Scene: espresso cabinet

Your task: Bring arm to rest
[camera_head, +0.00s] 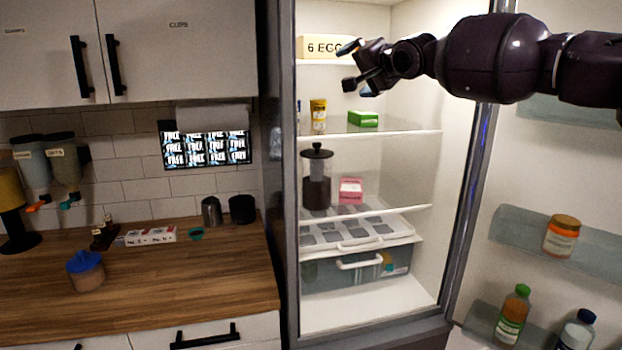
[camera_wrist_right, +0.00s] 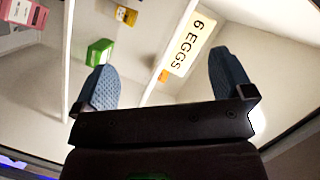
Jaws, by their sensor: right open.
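My right gripper (camera_head: 352,66) is open and empty at the upper part of the open fridge, in front of the egg box (camera_head: 316,46) on the top shelf. In the right wrist view its two blue fingertips (camera_wrist_right: 168,88) stand wide apart with nothing between them in their grip. The egg box (camera_wrist_right: 190,45), labelled "6 EGGS", shows behind the gap between the fingers. My right arm reaches in from the right of the head view. My left gripper is not in view.
The fridge door stands open at right, with a jar (camera_head: 561,238) and bottles (camera_head: 513,316) on its racks. A green box (camera_head: 363,119), a yellow jar (camera_head: 318,114), a French press (camera_head: 317,180) and a pink box (camera_head: 351,190) stand on shelves. The wooden counter (camera_head: 180,285) is at left.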

